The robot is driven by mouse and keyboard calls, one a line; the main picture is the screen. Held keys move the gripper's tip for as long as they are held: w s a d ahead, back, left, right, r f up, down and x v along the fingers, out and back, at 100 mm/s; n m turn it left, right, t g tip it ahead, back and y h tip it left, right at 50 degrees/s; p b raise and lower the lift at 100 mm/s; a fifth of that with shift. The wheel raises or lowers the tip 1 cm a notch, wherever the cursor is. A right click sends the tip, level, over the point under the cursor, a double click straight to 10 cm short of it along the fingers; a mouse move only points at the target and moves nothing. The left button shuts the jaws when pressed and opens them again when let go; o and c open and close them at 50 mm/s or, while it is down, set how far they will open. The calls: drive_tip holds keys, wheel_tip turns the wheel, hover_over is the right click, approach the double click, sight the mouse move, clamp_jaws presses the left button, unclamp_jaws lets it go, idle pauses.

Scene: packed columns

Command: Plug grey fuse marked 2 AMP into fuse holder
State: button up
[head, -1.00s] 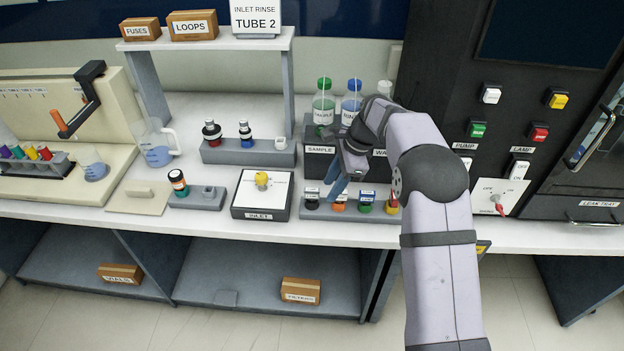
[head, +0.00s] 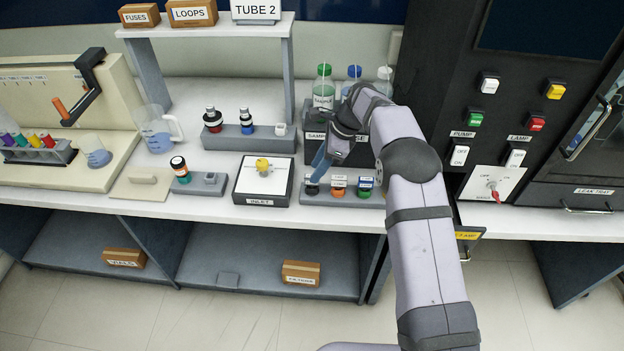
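My gripper (head: 319,172) points down over the left end of a low grey rack (head: 349,200) in front of the bottle crate. Its blue-grey fingers are beside a small dark-capped piece (head: 311,187) with a pale label, the leftmost in the rack; I cannot tell whether they touch it or how far they are parted. The 2 AMP marking cannot be read at this size. I cannot identify the grey fuse or the fuse holder for certain.
The INLET valve box (head: 263,181) stands left of the rack. Behind it is a grey block (head: 250,142) with two dark-capped vials. The bottle crate (head: 318,144) is behind my gripper. A drawer with a yellow label (head: 467,236) juts out right of my arm.

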drive_tip(key=shift+w+p+x, duration=0.1)
drive_tip(key=shift+p+x, duration=0.45)
drive_tip(key=shift+x, duration=0.65)
drive_tip(key=shift+w+p+x, duration=0.15)
drive_tip(key=shift+p+x, duration=0.35)
drive_tip(key=shift+x, duration=0.75)
drive_tip(key=shift+d, duration=0.1)
clamp_jaws()
